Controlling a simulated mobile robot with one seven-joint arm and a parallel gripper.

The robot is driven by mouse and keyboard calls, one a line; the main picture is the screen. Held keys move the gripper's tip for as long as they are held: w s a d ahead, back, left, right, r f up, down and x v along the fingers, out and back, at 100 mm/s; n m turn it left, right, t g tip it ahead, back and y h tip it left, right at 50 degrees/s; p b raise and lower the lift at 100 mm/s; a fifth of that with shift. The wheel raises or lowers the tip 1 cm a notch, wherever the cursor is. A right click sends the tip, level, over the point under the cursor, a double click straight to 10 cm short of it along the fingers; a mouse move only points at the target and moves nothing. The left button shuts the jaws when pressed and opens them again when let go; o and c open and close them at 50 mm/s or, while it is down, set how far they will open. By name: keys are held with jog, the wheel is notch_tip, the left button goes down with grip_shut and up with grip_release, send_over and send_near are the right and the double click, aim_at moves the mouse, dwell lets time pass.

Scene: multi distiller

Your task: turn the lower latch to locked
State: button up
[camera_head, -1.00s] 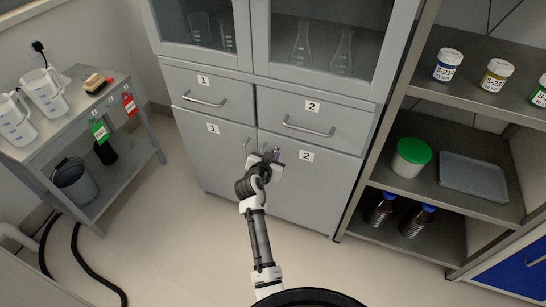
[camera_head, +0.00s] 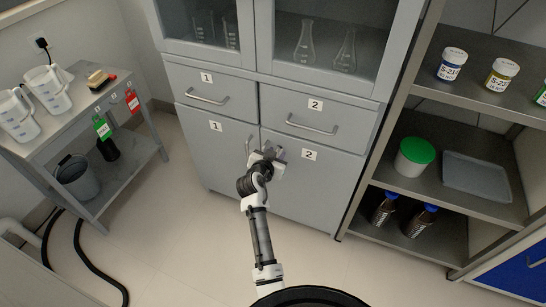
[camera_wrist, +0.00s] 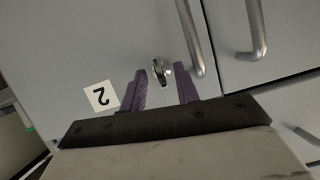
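The lower latch (camera_wrist: 160,70) is a small metal turn-piece on the lower door 2 (camera_wrist: 60,40), beside that door's handle (camera_wrist: 190,40). In the wrist view my gripper (camera_wrist: 161,70) is open, with its two purple fingers on either side of the latch. Whether a finger touches it, I cannot tell. In the head view my gripper (camera_head: 277,153) is in front of the upper inner corner of lower door 2 (camera_head: 315,190) and hides the latch. The latch's exact angle is hard to read.
The handle of lower door 1 (camera_head: 248,147) is close to the left of my gripper in the head view. Drawer 2's handle (camera_head: 311,125) is above. An open shelf (camera_head: 415,190) with jars and bottles stands right. The floor (camera_head: 170,220) in front is clear.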

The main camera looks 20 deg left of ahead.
jog(key=v, duration=1.3)
jog(key=shift+s+r+b, duration=0.15)
jog(key=shift+s+b, duration=0.15)
jog(key=shift+s, duration=0.05)
jog(key=shift+r, duration=0.1)
